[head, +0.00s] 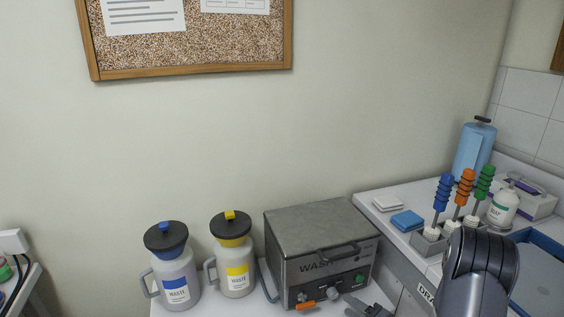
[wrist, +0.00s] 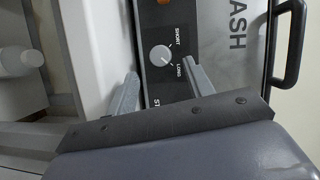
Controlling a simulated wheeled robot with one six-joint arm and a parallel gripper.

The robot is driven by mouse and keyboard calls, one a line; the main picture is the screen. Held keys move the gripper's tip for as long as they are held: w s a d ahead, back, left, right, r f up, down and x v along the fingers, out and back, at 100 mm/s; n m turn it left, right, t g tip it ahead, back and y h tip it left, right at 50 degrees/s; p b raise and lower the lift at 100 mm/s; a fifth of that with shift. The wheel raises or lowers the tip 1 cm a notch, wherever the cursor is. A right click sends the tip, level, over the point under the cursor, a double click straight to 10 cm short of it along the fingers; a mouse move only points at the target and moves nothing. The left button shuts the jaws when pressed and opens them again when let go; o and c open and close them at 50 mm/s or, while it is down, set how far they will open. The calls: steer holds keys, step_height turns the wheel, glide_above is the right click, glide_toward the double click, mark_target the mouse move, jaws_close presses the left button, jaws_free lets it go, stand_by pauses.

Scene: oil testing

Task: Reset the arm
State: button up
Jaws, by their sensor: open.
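My gripper (wrist: 160,72) is open in the wrist view, with one finger at each side and nothing held between them. Its fingertips point at the control panel of the grey wash machine (head: 318,232). The panel's round knob (wrist: 161,55), marked SHORT and LONG, shows in the gap just beyond the tips. I cannot tell how far the tips are from the panel. In the head view my dark arm link stands at the lower right, and the gripper is low in front of the machine, mostly cut off by the frame edge.
The machine's black handle (wrist: 288,45) sticks out close by. Two waste jugs, blue-labelled (head: 175,287) and yellow-labelled (head: 236,277), stand left of the machine. At right a counter carries colored-handled tools (head: 466,187), a blue sponge (head: 407,220), a white bottle (head: 503,208) and a blue cylinder (head: 474,152).

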mark_target(335, 296)
steer(key=f+v, duration=0.1)
steer(key=v, duration=0.4)
steer(key=x, duration=0.6)
steer(key=r+x, duration=0.1)
steer(key=x, duration=0.2)
steer(key=shift+w+a, duration=0.3)
steer(key=shift+a, duration=0.05)
steer(key=shift+w+a, duration=0.1)
steer(key=shift+w, duration=0.1)
steer(key=shift+s+n+g+h, duration=0.1)
steer(key=shift+n+g+h, duration=0.25)
steer(key=shift+n, duration=0.65)
steer(key=shift+n+h+b, duration=0.35)
steer(key=shift+n+h, duration=0.3)
steer(key=shift+n, duration=0.35)
steer(key=n+h+b, duration=0.2)
steer(key=n+b, duration=0.1)
steer(key=shift+a, duration=0.15)
steer(key=n+h+b, duration=0.2)
steer(key=b, duration=0.2)
steer(key=shift+a+n, duration=0.1)
steer(key=shift+n, duration=0.2)
steer(key=n+t+h+b, duration=0.1)
steer(key=n+b, duration=0.1)
steer(key=b, duration=0.3)
steer(key=shift+s+a, duration=0.1)
steer(key=shift+r+n+h+b, duration=0.1)
steer(key=shift+n+h+b, duration=0.4)
steer(key=shift+b, duration=0.7)
steer(key=shift+r, duration=0.1)
